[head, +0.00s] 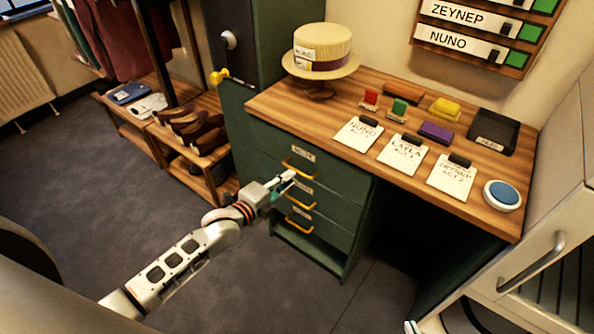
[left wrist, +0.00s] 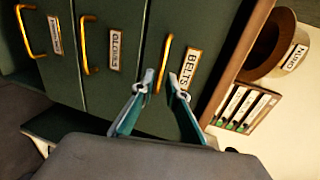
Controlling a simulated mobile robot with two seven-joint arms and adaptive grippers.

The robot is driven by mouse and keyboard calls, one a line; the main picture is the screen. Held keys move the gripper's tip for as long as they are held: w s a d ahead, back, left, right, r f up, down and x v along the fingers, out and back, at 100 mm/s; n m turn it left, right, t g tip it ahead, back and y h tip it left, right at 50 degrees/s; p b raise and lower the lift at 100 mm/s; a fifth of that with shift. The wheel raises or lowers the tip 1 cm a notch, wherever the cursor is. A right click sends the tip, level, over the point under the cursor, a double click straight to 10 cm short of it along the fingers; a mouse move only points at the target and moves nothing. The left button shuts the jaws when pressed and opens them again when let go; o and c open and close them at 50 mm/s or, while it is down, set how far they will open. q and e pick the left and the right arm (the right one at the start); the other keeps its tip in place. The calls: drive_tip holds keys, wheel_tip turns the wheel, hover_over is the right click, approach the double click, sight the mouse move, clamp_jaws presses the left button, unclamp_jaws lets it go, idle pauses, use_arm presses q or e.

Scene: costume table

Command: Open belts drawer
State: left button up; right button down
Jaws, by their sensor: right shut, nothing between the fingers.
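The belts drawer (left wrist: 190,30) is the top drawer of a green cabinet, shut, with a yellow bar handle (left wrist: 163,62) and a white BELTS label (left wrist: 190,68). In the head view its handle (head: 299,169) shows just above my left gripper (head: 286,184). In the left wrist view my left gripper (left wrist: 163,88) is open, its two fingertips apart at the handle's near end. I cannot tell whether they touch it. My right gripper (head: 411,326) barely shows at the bottom edge of the head view and is shut and empty.
Two more drawers with yellow handles (head: 300,203) sit below. The wooden tabletop (head: 275,104) above holds a straw hat (head: 322,44), cards, coloured blocks and a black tray (head: 493,130). A shoe rack (head: 212,160) stands left; a white cabinet (head: 560,205) stands right. Open floor lies left.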

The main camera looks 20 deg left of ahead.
sight(297, 171)
use_arm(q)
drive_tip(key=x, duration=0.5)
drive_tip(key=shift+w+b, duration=0.15)
drive_tip(key=shift+b, duration=0.25)
drive_tip(key=shift+w, duration=0.15)
use_arm(e)
drive_tip(key=shift+w+f, duration=0.2)
drive_tip(key=shift+f, duration=0.1)
use_arm(q)
clamp_jaws()
use_arm(e)
drive_tip(key=shift+w+d+r, duration=0.1)
drive_tip(key=shift+r, duration=0.1)
